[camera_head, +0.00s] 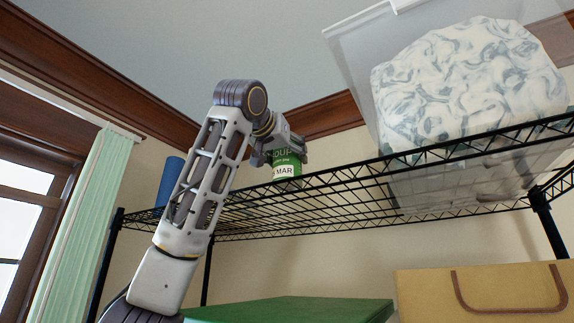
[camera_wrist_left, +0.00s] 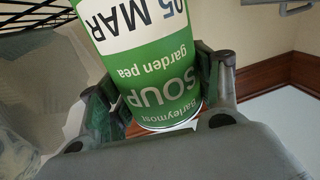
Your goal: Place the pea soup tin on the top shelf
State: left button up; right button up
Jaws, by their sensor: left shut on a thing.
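The pea soup tin (camera_head: 286,166) is green with a white date label. It is at the top wire shelf (camera_head: 335,190), near its middle, and looks upright. I cannot tell whether its base touches the wires. My left gripper (camera_head: 284,146) is shut on the tin, around its upper part, with the arm reaching up from below in front of the shelf. In the left wrist view the tin (camera_wrist_left: 150,60) sits between the two fingers of the gripper (camera_wrist_left: 165,105), its print upside down. My right gripper is in neither view.
A clear plastic bin (camera_head: 355,75) holding a white and blue patterned bundle (camera_head: 465,85) stands on the shelf's right. A blue cylinder (camera_head: 170,180) is at its left end. Below are a green lid (camera_head: 290,310) and a tan box (camera_head: 490,290). Shelf room shows around the tin.

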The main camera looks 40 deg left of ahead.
pick_arm(q)
jog(key=shift+f, duration=1.35)
jog(key=shift+f, duration=0.1)
jog(key=o, duration=1.4)
jog(key=shift+c, duration=0.2)
jog(key=shift+s, duration=0.15)
jog(key=b+v, duration=0.3)
jog(key=v, duration=0.8)
jog(key=shift+s+d, duration=0.2)
jog(key=shift+s, duration=0.2)
